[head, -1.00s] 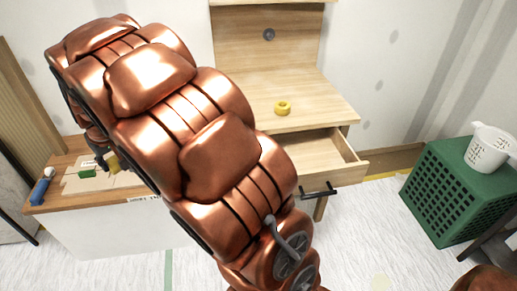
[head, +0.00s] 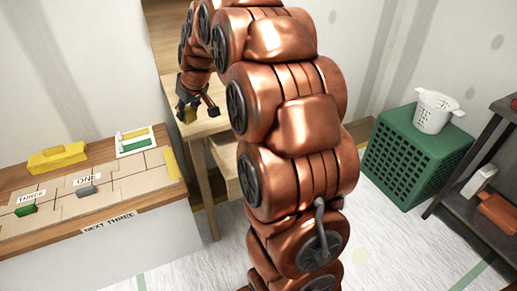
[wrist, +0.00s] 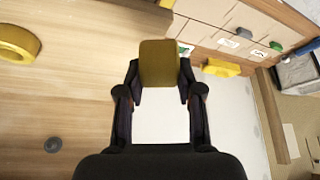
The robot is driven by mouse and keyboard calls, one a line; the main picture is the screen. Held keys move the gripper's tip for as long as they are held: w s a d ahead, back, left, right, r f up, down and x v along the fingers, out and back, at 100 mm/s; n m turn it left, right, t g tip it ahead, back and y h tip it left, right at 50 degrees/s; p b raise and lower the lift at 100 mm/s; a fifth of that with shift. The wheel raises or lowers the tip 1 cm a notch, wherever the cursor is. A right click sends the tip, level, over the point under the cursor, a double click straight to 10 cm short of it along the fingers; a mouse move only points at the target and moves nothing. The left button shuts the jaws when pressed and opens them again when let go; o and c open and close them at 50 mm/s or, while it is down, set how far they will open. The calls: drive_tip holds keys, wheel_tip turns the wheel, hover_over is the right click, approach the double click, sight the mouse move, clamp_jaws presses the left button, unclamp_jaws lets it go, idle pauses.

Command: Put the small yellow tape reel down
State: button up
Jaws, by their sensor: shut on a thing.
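My gripper (head: 197,104) is shut on a small yellow tape reel (wrist: 158,62), seen edge-on between the two fingers in the wrist view. In the head view the held reel (head: 188,115) is a small yellow patch at the fingertips, above or near the light wooden desk (head: 205,128). I cannot tell whether it touches the desk. Another yellow ring-shaped reel (wrist: 18,43) lies on the desk at the left of the wrist view. My arm hides it in the head view.
A workbench (head: 110,205) at left carries labelled cards, a yellow block (head: 57,158), and green and grey pieces. The desk's drawer (head: 225,160) stands partly open. A green crate (head: 415,155) holding up a white cup (head: 435,111) and a dark shelf (head: 475,150) are at right.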

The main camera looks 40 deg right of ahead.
drive_tip(key=s+d+f+b, duration=0.1)
drive_tip(key=s+d+b, duration=0.1)
drive_tip(key=s+d, duration=0.35)
drive_tip(key=s+d+t+b, duration=0.1)
drive_tip(key=s+d, duration=0.1)
drive_tip(key=d, duration=0.7)
drive_tip(key=s+d+f+b, duration=0.15)
drive_tip(key=s+d, duration=0.25)
drive_tip(key=d, duration=0.4)
wheel_tip(320, 180, down, 13)
drive_tip(key=shift+w+a+r+b, duration=0.1)
drive_tip(key=shift+a+b, duration=0.05)
drive_tip(key=shift+b, duration=0.85)
drive_tip(key=w, duration=0.3)
drive_tip(key=shift+w+a, duration=0.15)
drive_tip(key=shift+w, duration=0.2)
drive_tip(key=shift+w+f+b, duration=0.25)
drive_tip(key=shift+f+b, duration=0.05)
drive_tip(key=shift+f, duration=0.05)
drive_tip(key=shift+s+f, duration=0.1)
drive_tip(key=shift+f, duration=0.25)
drive_tip(key=shift+f, duration=0.1)
drive_tip(key=o, duration=1)
drive_tip(key=shift+o, duration=0.2)
